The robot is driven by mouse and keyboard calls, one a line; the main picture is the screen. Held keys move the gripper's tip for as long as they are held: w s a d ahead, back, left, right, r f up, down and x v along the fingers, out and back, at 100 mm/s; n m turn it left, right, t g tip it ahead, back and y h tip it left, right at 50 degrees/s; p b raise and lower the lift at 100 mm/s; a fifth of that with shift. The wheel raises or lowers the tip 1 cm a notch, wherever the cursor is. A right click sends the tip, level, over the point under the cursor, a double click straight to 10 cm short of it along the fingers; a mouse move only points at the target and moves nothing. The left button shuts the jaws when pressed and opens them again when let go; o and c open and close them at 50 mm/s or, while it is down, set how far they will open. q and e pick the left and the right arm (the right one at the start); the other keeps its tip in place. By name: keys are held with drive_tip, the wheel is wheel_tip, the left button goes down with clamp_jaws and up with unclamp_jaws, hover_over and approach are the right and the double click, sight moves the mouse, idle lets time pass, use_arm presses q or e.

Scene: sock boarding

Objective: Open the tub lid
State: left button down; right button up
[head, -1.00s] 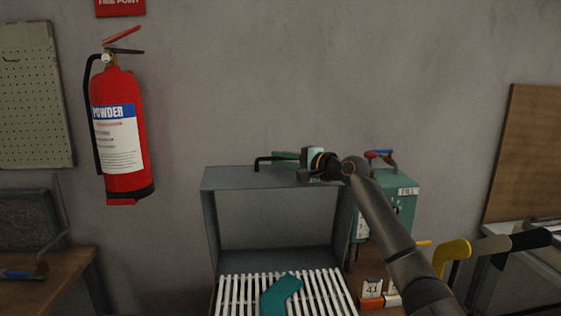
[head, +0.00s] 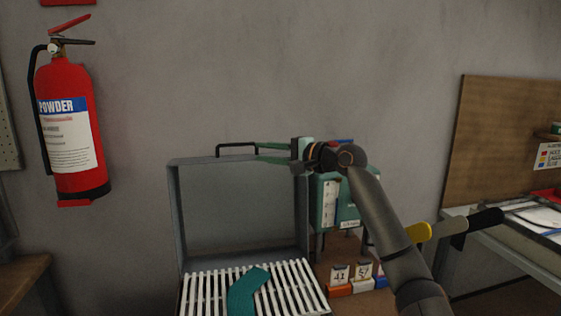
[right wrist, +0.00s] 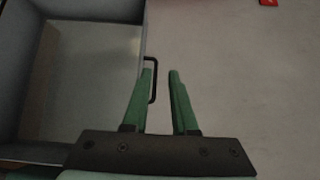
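The grey tub lid (head: 240,205) stands raised at the back, its hollow inside facing me. It also shows at left in the right wrist view (right wrist: 85,70). A black handle (head: 237,146) loops up from its top edge. My right gripper (head: 258,152) points left at the handle's right end. In the right wrist view its two green fingers (right wrist: 160,75) are apart, and the handle (right wrist: 156,80) shows between them, close to the left finger. Contact cannot be told. In front of the lid, a teal sock (head: 246,290) lies on white slats (head: 292,285). My left gripper is out of view.
A green box (head: 338,205) stands right of the lid, partly behind my right arm. Numbered tags on coloured blocks (head: 342,290) sit below it. A red extinguisher (head: 70,130) hangs at left. A yellow-and-black handled thing (head: 450,228) and a bench lie right.

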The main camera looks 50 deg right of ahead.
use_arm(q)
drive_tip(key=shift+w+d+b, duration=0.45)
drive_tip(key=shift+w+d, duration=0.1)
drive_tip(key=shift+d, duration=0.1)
use_arm(e)
drive_tip(key=shift+s+d+r, duration=0.1)
drive_tip(key=shift+s+r, duration=0.05)
drive_tip(key=shift+s, duration=2.05)
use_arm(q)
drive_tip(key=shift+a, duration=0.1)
